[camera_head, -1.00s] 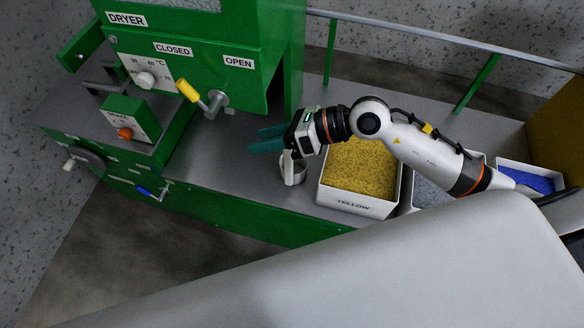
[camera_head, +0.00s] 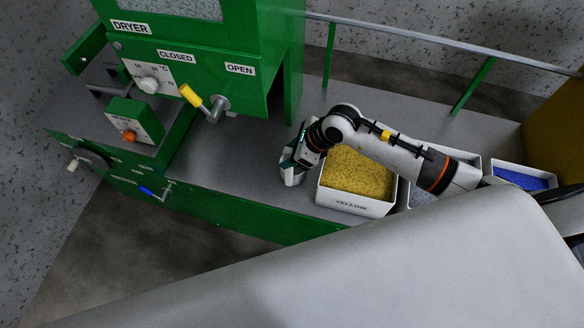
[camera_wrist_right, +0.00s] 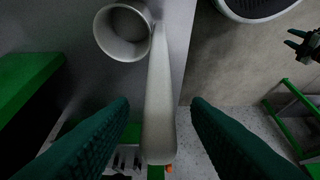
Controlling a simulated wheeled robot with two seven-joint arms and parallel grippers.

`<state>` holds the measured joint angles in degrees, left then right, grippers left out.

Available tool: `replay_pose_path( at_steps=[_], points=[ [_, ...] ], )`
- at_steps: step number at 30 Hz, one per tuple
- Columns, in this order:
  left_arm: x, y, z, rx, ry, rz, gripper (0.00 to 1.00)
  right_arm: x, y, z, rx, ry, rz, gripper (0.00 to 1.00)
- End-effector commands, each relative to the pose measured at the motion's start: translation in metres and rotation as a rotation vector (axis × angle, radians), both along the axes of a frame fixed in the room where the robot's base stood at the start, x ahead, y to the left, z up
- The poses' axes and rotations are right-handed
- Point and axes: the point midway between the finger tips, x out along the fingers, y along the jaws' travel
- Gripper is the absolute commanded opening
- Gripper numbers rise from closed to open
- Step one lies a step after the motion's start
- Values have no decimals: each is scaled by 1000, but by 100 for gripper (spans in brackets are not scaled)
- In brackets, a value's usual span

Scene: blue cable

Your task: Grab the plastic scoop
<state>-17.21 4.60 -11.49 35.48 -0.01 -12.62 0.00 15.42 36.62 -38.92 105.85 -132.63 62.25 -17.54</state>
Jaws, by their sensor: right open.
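The plastic scoop is a pale grey cup with a long handle. In the right wrist view its round cup (camera_wrist_right: 112,40) is at the upper left and its handle (camera_wrist_right: 158,90) runs down the middle. My right gripper (camera_wrist_right: 160,104) is open, with one teal finger on each side of the handle; contact cannot be told. In the head view my right gripper (camera_head: 291,160) points down at the scoop (camera_head: 292,178) and largely hides it. My left gripper (camera_wrist_right: 294,39) shows small at the right edge of the right wrist view, its fingers apart.
A white bin of yellow granules (camera_head: 357,171) stands right beside my right gripper. A grey bin and a blue-filled bin (camera_head: 523,178) are further right. The green dryer (camera_head: 185,60) with its yellow-handled lever (camera_head: 190,95) stands to the left. Bare grey worktop (camera_head: 235,160) lies between.

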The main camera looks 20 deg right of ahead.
Motion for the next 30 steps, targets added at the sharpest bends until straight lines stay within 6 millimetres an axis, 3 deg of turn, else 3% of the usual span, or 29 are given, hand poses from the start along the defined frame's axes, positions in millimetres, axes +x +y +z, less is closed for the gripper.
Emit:
replay_pose_path(
  at_steps=[6, 14, 15, 23, 30],
  points=[
    [0, 0, 9, 0, 0, -1, 36, 9, 12, -24, 2, 1, -1, 44],
    [0, 0, 9, 0, 0, 0, 36, 10, 14, -28, 1, -1, 0, 44],
    [0, 0, 9, 0, 0, 0, 36, 10, 14, -28, 1, -1, 0, 42],
    [0, 0, 9, 0, -1, 0, 36, 10, 14, -28, 1, -1, 0, 0],
    [1, 0, 9, 0, -1, 0, 36, 10, 14, -28, 2, -1, 0, 0]
  ],
)
